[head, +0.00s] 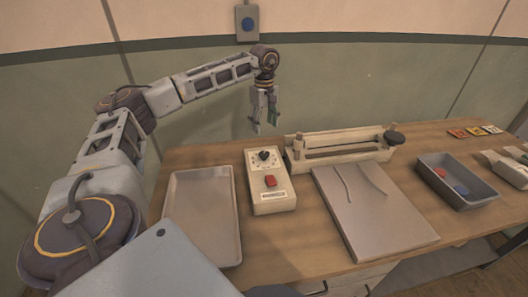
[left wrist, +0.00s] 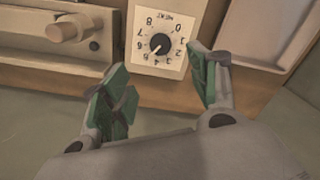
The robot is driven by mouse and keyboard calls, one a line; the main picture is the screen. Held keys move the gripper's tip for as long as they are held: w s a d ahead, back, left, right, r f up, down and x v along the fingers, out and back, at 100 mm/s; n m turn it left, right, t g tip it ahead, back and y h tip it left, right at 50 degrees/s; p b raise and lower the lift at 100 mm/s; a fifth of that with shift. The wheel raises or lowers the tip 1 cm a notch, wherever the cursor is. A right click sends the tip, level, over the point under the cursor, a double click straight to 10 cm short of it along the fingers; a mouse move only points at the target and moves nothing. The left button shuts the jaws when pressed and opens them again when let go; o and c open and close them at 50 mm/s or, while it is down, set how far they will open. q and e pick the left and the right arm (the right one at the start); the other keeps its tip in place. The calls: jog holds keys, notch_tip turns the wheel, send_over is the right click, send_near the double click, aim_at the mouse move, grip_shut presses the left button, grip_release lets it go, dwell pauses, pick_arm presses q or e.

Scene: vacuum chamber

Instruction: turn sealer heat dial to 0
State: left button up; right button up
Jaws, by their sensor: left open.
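The sealer's control box (head: 261,200) is cream, with a black heat dial (head: 264,155) at its far end and a red switch (head: 270,181) nearer me. My left gripper (head: 264,127) is open and empty, pointing down above and just beyond the box's far edge, apart from the dial. In the left wrist view the dial (left wrist: 160,43) appears upside down, ringed by numbers 0 to 8, beyond and between the open green-padded fingers (left wrist: 163,92). Its pale pointer mark seems to face around 4 to 5; it is small. My right gripper is not in view.
The bar sealer (head: 340,147) stands right of the box, with a grey plate (head: 385,225) before it. A metal tray (head: 203,225) lies left. A grey bin (head: 473,193) with red and blue items sits right. The wall is close behind the table.

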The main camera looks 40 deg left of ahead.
aim_at(264, 153)
pick_arm(q)
notch_tip(264, 153, down, 12)
jog(key=shift+f+p, duration=0.3)
jog(key=shift+f, duration=0.3)
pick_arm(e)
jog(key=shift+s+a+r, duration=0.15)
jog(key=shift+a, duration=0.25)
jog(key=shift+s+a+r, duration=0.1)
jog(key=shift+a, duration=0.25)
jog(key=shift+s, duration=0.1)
